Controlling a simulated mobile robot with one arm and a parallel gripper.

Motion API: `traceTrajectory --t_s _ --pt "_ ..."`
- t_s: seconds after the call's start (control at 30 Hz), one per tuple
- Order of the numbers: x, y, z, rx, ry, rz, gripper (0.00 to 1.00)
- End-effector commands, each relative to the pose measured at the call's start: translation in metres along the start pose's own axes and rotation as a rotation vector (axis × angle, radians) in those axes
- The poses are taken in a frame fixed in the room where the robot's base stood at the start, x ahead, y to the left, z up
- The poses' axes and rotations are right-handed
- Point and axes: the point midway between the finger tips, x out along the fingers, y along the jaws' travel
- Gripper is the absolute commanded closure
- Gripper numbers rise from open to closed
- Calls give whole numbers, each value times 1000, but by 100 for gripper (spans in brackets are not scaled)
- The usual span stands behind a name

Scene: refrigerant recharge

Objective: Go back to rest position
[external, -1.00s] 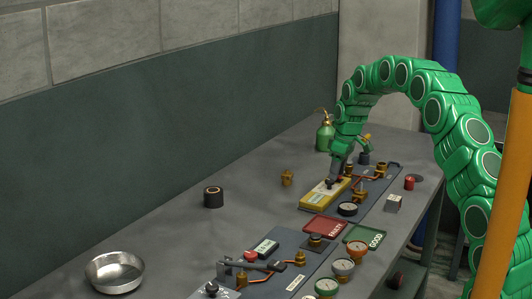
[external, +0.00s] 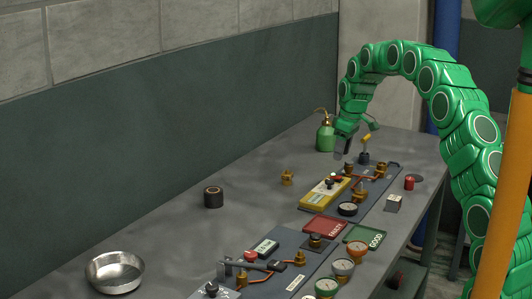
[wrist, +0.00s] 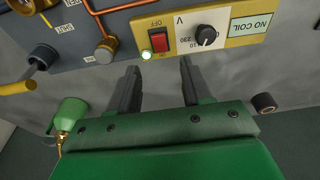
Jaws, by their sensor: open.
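My gripper (external: 347,146) is at the end of my green segmented arm, raised above the far part of the bench, near the green spray bottle (external: 325,136). In the wrist view my gripper (wrist: 158,88) shows two dark fingers spread apart with nothing between them. The yellow instrument box (external: 325,193) lies on the bench below and nearer the camera, apart from the fingers. In the wrist view this yellow box (wrist: 190,30) shows a red switch, a lit green lamp, a black dial and a "NO COIL" label.
A grey panel (external: 378,186) with copper pipes and brass fittings lies beside the box. Red "FAULTY" (external: 325,226) and green "GOOD" (external: 366,236) trays, several gauges, a second panel (external: 285,245), a black roll (external: 213,197) and a metal bowl (external: 115,271) occupy the bench. Its left-middle is mostly clear.

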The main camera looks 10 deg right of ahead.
Motion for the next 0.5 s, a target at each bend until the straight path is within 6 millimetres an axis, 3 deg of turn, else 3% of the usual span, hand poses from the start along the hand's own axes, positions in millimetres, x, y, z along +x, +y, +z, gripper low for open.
traceTrajectory --t_s 0.5 --pt "-13 -6 5 12 -3 -4 51"
